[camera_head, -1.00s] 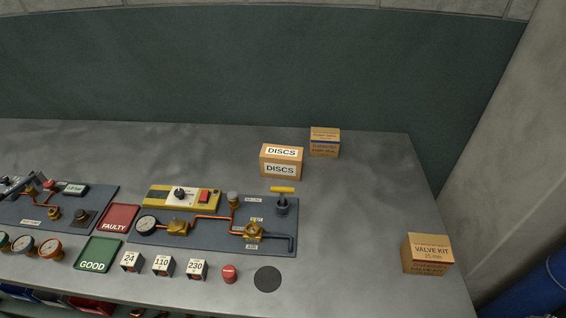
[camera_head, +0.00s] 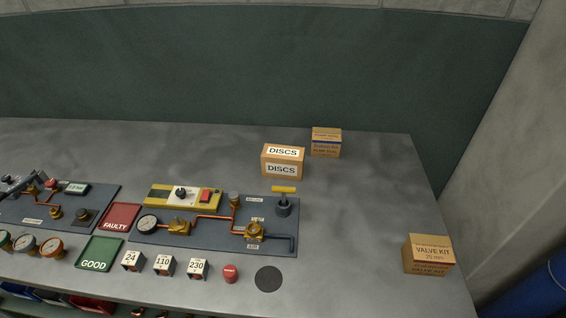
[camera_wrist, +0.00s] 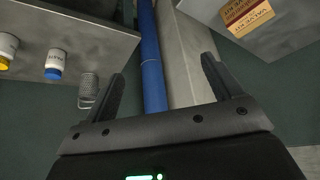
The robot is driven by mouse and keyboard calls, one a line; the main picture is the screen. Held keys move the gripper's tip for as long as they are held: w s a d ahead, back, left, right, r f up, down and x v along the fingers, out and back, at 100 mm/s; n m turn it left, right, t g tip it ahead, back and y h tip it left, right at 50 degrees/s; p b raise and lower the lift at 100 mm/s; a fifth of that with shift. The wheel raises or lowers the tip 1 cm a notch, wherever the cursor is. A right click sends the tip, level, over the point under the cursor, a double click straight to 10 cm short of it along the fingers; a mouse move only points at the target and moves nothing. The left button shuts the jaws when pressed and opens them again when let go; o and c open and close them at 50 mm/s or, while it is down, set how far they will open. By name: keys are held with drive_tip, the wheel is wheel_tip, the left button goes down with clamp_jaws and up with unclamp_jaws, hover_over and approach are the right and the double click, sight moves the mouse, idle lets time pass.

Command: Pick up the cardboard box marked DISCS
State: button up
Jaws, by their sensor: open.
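The cardboard box marked DISCS (camera_head: 282,161) stands upright on the grey workbench, behind the pipe panel, with white labels on its top and front. In the head view my gripper does not show. In the wrist view my gripper (camera_wrist: 165,85) is open and empty, with its two fingers wide apart. It faces a blue pipe and a wall, away from the DISCS box, which is not in the wrist view.
A second carton (camera_head: 326,142) stands close behind the DISCS box to its right. A VALVE KIT carton (camera_head: 428,255) stands near the right edge. A panel with a yellow-handled valve (camera_head: 283,200) lies in front. The bench (camera_head: 360,210) is clear to the right.

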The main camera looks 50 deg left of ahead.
drive_tip(key=w+a+r+m+g+y, duration=0.1)
drive_tip(key=w+a+g+y, duration=0.2)
drive_tip(key=w+a, duration=0.85)
drive_tip(key=m+g+y, duration=0.9)
drive_tip(key=g+y, duration=0.1)
drive_tip(key=g, duration=0.4)
approach(288, 152)
drive_tip(key=shift+w+d+f, duration=0.2)
drive_tip(key=shift+d+f, duration=0.2)
drive_tip(key=shift+d, duration=0.4)
drive_tip(key=shift+s+a+f+y, duration=0.1)
drive_tip(key=shift+a+f+y, duration=0.25)
drive_tip(key=shift+a+y, duration=0.1)
drive_tip(key=x, duration=1)
drive_tip(key=shift+s+a+f, duration=0.1)
drive_tip(key=shift+s+a, duration=0.1)
drive_tip(key=c, duration=1.3)
